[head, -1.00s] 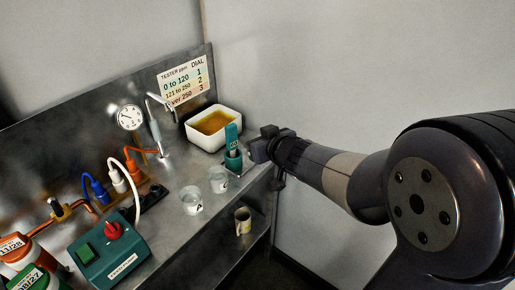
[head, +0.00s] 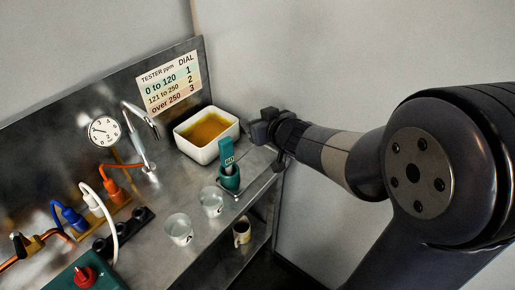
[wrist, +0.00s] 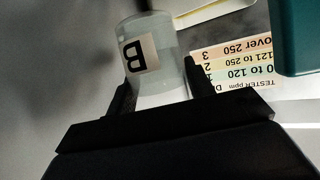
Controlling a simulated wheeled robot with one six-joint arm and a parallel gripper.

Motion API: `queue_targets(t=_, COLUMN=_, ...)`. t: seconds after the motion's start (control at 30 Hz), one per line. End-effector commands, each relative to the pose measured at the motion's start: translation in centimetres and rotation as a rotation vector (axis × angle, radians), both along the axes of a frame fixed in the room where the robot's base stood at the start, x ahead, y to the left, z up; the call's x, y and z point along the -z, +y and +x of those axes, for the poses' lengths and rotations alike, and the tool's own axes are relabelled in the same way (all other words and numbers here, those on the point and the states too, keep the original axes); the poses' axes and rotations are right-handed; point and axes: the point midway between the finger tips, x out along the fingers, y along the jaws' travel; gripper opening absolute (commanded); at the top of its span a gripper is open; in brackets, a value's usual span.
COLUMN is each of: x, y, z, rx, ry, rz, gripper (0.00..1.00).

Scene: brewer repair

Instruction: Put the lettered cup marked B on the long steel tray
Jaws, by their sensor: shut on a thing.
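My gripper (head: 262,130) is at the bench's right end, beside the white basin. In the wrist view, my gripper (wrist: 158,95) is shut on a clear cup marked B (wrist: 168,75), with one finger on each side. Its letter shows upside down there. In the head view I cannot make out this cup; my gripper seems to hide it. Two other clear cups stand on the bench: one marked A (head: 179,229) and another (head: 211,201) whose letter is too small to read. I cannot clearly tell the long steel tray from the steel bench surface.
The white basin (head: 193,147) holds amber liquid. A teal holder (head: 229,179) stands in front of it. A faucet (head: 143,140), hoses and a green box with a red knob (head: 84,276) lie further left. A mug (head: 242,232) sits on the lower shelf.

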Motion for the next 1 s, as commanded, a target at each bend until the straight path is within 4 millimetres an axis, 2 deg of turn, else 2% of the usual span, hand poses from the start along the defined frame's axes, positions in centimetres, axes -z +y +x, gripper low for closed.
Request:
queue_targets(t=0.03, x=1.5, y=0.0, z=0.0, rx=0.001, ry=0.002, rz=0.001, gripper=0.26)
queue_targets(t=0.1, x=2.5, y=0.0, z=0.0, rx=-0.001, ry=0.002, rz=0.001, gripper=0.26)
queue_targets(t=0.37, x=4.4, y=0.0, z=0.0, rx=0.000, ry=0.002, rz=-0.001, gripper=0.26)
queue_targets(t=0.6, x=8.1, y=0.0, z=0.0, rx=-0.001, ry=0.002, rz=0.000, gripper=0.26)
queue_targets(t=0.73, x=8.8, y=0.0, z=0.0, rx=0.000, ry=0.001, rz=0.000, gripper=0.26)
queue_targets(t=1.0, x=8.7, y=0.0, z=0.0, rx=0.000, ry=0.000, rz=0.000, gripper=0.26)
